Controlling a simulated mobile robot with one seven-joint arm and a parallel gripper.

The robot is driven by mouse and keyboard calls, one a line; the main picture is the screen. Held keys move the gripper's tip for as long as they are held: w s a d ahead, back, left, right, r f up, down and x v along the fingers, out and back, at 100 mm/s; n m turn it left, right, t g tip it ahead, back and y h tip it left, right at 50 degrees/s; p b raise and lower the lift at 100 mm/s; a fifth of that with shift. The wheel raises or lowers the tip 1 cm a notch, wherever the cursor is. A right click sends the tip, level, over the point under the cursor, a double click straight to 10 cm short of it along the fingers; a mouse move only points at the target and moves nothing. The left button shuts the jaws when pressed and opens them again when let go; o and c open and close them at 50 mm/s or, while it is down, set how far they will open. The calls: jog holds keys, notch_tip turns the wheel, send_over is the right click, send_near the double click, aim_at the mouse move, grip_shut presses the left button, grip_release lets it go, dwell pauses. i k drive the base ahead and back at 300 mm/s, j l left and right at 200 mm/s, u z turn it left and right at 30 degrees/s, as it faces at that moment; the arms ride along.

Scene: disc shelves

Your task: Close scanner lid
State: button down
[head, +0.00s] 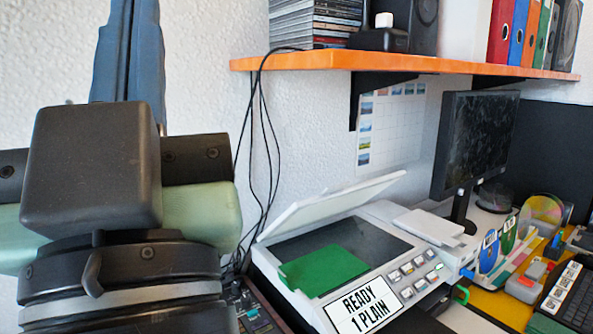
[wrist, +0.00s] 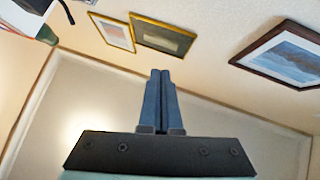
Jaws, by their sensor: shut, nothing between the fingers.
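The scanner (head: 372,258) is white and stands on the desk in the head view. Its white lid (head: 330,206) is raised at a slant, leaning up at the back left. A green sheet or booklet (head: 322,270) lies on the dark glass bed (head: 352,243). A label on the scanner's front reads "READY 1 PLAIN". My gripper (head: 127,50) is raised at the left of the head view, well apart from the lid. Its blue fingers are together and empty in the wrist view (wrist: 160,75), pointing toward the ceiling area.
An orange shelf (head: 420,64) with disc cases, speakers and binders hangs above the scanner. Black cables (head: 262,130) hang from it left of the lid. A monitor (head: 474,140), discs and a keyboard (head: 570,296) occupy the desk at right. Framed pictures (wrist: 165,38) show in the wrist view.

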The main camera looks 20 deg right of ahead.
aim_at(339, 199)
jog(key=l+z, duration=0.3)
jog(key=l, duration=0.35)
jog(key=l+z, duration=0.35)
jog(key=l, duration=0.3)
